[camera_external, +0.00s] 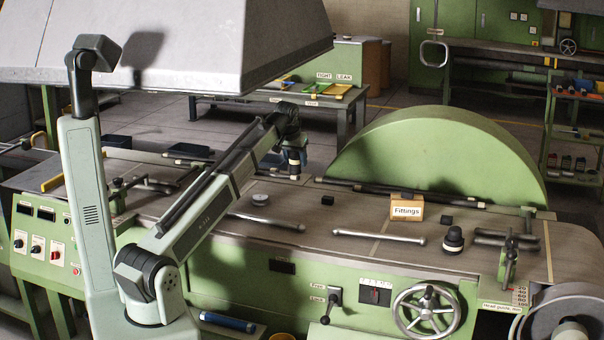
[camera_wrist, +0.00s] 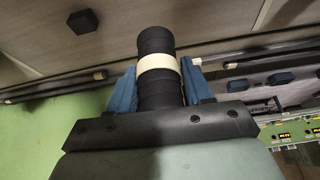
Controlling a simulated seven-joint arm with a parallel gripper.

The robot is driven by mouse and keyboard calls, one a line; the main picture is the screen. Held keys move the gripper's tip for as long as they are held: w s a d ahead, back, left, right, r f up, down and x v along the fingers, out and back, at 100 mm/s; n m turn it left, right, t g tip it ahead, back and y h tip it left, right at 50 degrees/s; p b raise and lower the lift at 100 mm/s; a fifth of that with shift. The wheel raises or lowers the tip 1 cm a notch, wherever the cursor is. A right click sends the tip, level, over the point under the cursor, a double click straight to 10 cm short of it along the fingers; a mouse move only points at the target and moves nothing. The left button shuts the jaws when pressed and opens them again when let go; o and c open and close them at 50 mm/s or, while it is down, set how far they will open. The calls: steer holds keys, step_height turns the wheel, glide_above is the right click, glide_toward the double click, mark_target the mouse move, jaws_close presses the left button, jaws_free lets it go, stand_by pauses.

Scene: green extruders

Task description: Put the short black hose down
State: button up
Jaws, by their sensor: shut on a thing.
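The short black hose (camera_wrist: 156,42), ribbed and with a cream band around it, is between the two blue fingers of my gripper (camera_wrist: 160,82) in the wrist view. My gripper is shut on it. In the external view the hose (camera_external: 294,158) hangs roughly upright below my gripper (camera_external: 293,151), over the far part of the machine's brown bed (camera_external: 300,218). It looks held above the bed, but I cannot tell the exact gap.
A long black hose (camera_external: 400,190) lies along the far edge. Bare bed shows between these.

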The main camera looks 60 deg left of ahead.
steer(key=s+a+n+g+y, duration=0.15)
steer(key=s+a+n, duration=0.45)
steer(key=s+a, duration=2.75)
steer(key=shift+w+d+f+m+t+h, duration=0.2)
steer(key=shift+f+m, duration=0.75)
steer(key=shift+f, duration=0.65)
steer(key=shift+w+d+f+m+t+h, duration=0.1)
steer(key=shift+f+m+t+h, duration=0.2)
steer(key=shift+f+m, duration=0.95)
steer(key=shift+w+d+f+m+t+h, duration=0.2)
steer(key=shift+f+m, duration=0.4)
steer(key=shift+f, duration=1.35)
steer(key=shift+f, duration=0.15)
steer(key=o, duration=1.1)
steer(key=v, duration=1.2)
steer(key=shift+a+r, duration=0.1)
steer(key=shift+r, duration=0.15)
